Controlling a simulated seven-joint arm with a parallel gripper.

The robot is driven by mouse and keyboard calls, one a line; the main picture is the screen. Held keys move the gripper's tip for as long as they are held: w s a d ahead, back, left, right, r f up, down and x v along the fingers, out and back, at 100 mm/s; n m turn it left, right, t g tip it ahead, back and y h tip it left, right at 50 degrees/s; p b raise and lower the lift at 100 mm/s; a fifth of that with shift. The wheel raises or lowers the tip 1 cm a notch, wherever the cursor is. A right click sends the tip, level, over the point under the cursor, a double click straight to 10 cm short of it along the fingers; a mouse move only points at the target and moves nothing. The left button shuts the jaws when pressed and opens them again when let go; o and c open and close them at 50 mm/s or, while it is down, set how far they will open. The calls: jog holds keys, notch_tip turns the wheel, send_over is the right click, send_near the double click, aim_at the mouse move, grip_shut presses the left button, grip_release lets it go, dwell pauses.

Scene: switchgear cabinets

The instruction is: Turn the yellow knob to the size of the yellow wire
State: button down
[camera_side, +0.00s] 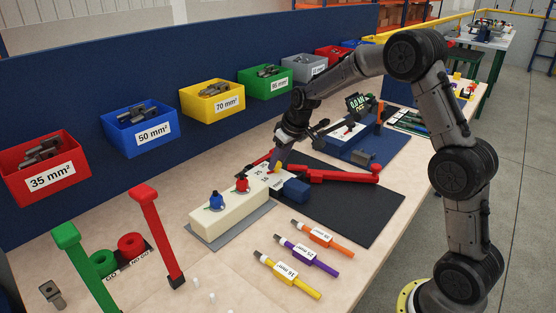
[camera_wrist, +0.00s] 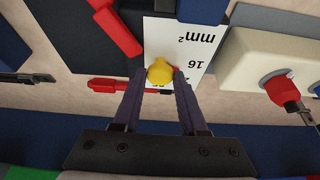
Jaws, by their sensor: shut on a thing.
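The yellow knob (camera_wrist: 159,72) sits on a white plate (camera_wrist: 185,40) printed "mm²" and "16", upside down in the wrist view. My gripper (camera_wrist: 158,80) has its dark fingers on both sides of the knob and is shut on it. In the side view my gripper (camera_side: 278,163) reaches down to the plate, and only a bit of the knob (camera_side: 273,172) shows. The fingers hide part of the dial, so I cannot tell which size the knob points to. The yellow wire (camera_side: 288,275) lies at the front of the bench; its label appears to read 16 mm.
A purple wire (camera_side: 306,256) and an orange wire (camera_side: 321,237) lie beside the yellow one. A cream block (camera_side: 227,213) with blue and red knobs adjoins the plate. A red-handled tool (camera_side: 335,175) lies close behind. Colored bins (camera_side: 140,128) line the blue wall.

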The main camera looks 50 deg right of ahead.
jog(key=shift+d+r+n+y, duration=0.1)
jog(key=shift+n+y, duration=0.3)
jog(key=shift+n, duration=0.7)
jog(key=shift+d+n+y, duration=0.1)
jog(key=shift+n+y, duration=0.3)
jog(key=shift+n, duration=0.7)
jog(key=shift+c, duration=2.2)
grip_release()
jog(key=v, duration=1.3)
jog(key=shift+r+g, duration=0.3)
jog(key=shift+r, duration=0.15)
jog(key=shift+w+d, duration=0.1)
jog(key=shift+w, duration=0.05)
